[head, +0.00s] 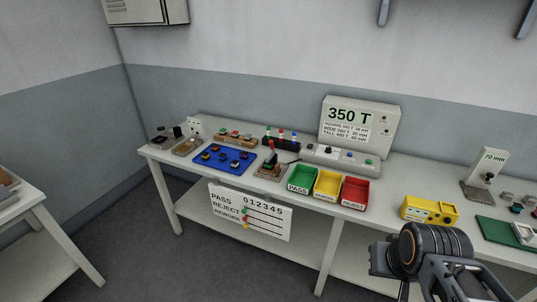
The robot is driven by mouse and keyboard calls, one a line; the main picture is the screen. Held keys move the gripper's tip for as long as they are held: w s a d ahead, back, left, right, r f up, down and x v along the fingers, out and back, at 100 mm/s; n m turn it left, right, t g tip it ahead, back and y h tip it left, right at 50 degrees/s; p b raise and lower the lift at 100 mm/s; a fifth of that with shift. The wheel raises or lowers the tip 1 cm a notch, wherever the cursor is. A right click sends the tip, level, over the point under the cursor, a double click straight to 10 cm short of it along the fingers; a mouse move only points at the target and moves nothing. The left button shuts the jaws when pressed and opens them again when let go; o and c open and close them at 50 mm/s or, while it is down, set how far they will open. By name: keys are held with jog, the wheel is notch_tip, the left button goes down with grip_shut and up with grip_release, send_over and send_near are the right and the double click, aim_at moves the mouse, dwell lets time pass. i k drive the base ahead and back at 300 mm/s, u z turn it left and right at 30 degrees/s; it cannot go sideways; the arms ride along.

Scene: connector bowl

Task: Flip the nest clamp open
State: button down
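The nest clamp appears to be the small fixture (270,170) near the middle of the bench, on a brown base. A dark lever with a red part stands up from it. The clamp is too small here to tell clearly whether it is shut or open, or what lies under it. Part of my arm shows at the lower right, in front of the bench and well apart from the fixture. No gripper fingers can be made out.
A blue tray (222,160) with small parts lies left of the fixture. Green (298,189), yellow (324,196) and red (352,204) bins stand to its right. A grey 350 T display (358,138) and a switch box (340,159) stand behind. A PASS/REJECT/REWORK board (270,228) hangs in front.

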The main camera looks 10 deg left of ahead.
aim_at(270, 142)
jog(key=u, duration=0.15)
jog(key=i, duration=0.55)
jog(key=u, duration=0.9)
jog(key=i, duration=0.75)
jog(key=u, duration=0.6)
